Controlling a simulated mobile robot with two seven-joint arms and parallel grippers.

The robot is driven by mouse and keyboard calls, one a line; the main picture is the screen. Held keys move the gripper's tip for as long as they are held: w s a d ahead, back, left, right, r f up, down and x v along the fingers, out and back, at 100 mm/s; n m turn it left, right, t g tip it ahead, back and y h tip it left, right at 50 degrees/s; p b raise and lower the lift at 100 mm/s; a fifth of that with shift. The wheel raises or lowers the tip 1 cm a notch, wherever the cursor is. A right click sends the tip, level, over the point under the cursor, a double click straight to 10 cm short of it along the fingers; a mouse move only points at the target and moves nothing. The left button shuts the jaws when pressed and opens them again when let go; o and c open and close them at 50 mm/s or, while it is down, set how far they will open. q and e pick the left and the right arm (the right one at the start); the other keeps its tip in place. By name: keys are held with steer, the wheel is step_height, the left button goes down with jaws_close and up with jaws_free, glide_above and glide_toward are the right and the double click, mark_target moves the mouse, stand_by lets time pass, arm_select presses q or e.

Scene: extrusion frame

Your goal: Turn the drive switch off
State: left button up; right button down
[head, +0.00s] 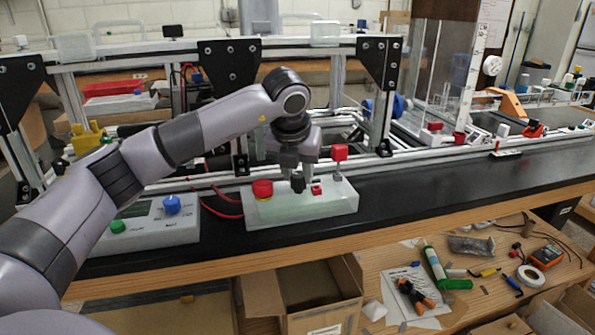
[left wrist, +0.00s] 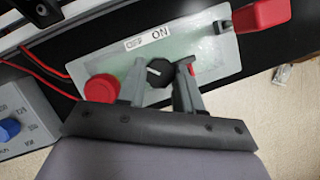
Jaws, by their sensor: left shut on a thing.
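The switch box (head: 330,208) is a pale green-white block on the black bench top. In the left wrist view its label (left wrist: 149,39) reads "ON" at one end; the other end is too small to read surely. Below the label is a black rotary knob (left wrist: 159,73) with a pale pointer mark. It also shows in the head view (head: 298,184). My left gripper (left wrist: 161,80) reaches down from above, with one finger on each side of the knob, shut on it. The fingers partly cover a red part (head: 316,190) beside it. My right gripper is not in view.
A red mushroom button (head: 262,189) is close to the left finger. A red-topped post (head: 340,153) stands at the box's right end. A control unit (head: 150,225) with blue and green knobs is to the left. Aluminium rails run behind; bench room is clear to the right.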

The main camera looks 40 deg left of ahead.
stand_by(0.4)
arm_select(q)
steer(key=o, duration=1)
steer(key=shift+o, duration=0.2)
steer(key=v, duration=0.7)
